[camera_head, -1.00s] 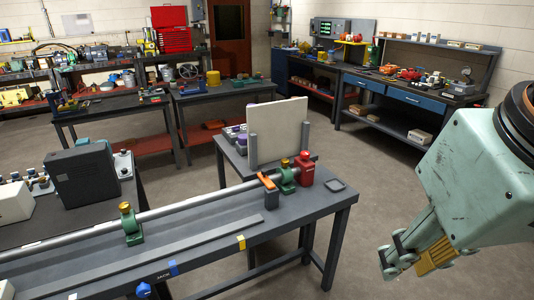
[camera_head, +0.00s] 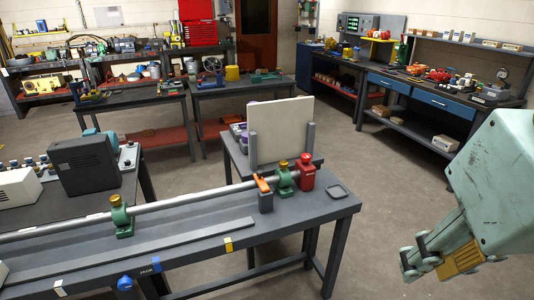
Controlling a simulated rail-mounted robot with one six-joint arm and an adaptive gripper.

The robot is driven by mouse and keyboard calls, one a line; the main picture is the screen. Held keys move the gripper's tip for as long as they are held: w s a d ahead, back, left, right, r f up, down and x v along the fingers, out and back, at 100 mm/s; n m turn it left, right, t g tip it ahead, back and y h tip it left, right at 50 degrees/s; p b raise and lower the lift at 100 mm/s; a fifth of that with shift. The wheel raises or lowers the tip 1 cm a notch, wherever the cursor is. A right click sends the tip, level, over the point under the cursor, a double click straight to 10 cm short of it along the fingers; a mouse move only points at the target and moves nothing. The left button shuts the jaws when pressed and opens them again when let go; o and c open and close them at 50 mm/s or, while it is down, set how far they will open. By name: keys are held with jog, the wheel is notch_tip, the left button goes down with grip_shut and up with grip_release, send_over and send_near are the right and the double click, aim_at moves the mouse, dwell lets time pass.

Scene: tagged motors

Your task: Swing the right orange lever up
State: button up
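An orange lever (camera_head: 262,184) sits on a dark grey block at the right end of the long workbench, beside the grey rail pipe. It looks tilted low, close to the block top. A green bracket with a brass cap (camera_head: 284,177) stands just right of it, and a red end piece (camera_head: 306,172) right of that. My gripper (camera_head: 411,266) hangs at the lower right, in front of the floor, clear of the bench and well apart from the lever. Its fingers are small and seen from the side, so their opening is unclear. No other orange lever can be made out on the bench.
The workbench (camera_head: 215,262) carries the pipe (camera_head: 190,201) and another green bracket (camera_head: 122,217) at left. A pale upright panel (camera_head: 281,130) stands behind the lever. A black box (camera_head: 86,165) is at left. Open floor lies between the bench and my gripper.

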jog(key=shift+o, duration=1.1)
